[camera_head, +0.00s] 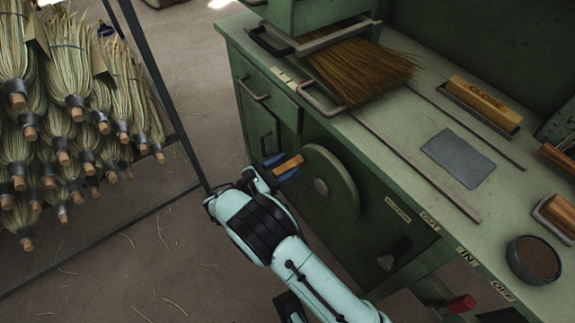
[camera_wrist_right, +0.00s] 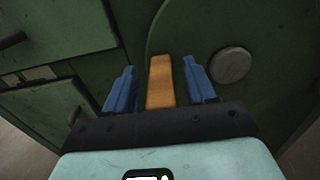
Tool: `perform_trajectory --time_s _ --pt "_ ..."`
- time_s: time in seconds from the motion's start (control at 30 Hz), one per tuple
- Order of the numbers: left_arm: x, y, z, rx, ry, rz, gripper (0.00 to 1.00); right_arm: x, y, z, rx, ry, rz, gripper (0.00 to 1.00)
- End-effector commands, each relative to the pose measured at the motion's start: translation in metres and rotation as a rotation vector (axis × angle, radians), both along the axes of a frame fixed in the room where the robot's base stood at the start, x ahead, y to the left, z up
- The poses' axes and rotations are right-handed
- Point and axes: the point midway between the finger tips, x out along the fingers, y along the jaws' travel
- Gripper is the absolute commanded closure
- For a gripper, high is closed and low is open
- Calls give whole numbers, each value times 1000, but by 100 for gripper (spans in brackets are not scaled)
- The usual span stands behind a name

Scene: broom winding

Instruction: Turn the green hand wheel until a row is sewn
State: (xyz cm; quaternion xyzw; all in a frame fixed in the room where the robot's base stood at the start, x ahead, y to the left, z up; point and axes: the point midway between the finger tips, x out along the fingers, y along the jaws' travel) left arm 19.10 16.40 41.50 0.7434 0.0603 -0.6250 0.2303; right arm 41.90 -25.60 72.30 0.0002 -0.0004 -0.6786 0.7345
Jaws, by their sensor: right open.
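My right gripper (camera_head: 275,168) is at this handle. In the right wrist view the handle (camera_wrist_right: 160,82) lies between the two blue fingers (camera_wrist_right: 160,88), with a gap on each side. The hub (camera_wrist_right: 230,65) shows to the right there. The bristles of a broom (camera_head: 362,70) lie flat on the bench under a green housing. My left gripper is not in view.
The bench top carries a grey plate (camera_head: 458,158), a wooden block marked CLOSE (camera_head: 484,104) and a round dark bowl (camera_head: 534,260). A rack of broom heads (camera_head: 62,120) stands at the left. Bare floor (camera_head: 185,75) lies between rack and cabinet.

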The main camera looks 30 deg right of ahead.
Motion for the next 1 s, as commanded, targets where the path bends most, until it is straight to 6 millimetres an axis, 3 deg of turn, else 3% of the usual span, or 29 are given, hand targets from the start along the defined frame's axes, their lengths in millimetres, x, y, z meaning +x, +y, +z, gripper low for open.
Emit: perform_trajectory --time_s 0.17,0.43,0.47,0.6,0.63,1.0 --pt "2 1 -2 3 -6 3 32 1 -12 0 0 1 -1 45" --pt "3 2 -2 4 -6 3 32 1 -14 0 0 0 0 45" --pt "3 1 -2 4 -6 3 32 1 -14 0 0 0 0 48" --pt "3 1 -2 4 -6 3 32 1 -14 0 0 0 0 94" --pt "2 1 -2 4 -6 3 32 1 -14 0 0 0 -1 100" --pt "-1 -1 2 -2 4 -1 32 0 -14 -4 -2 38 -1 100"
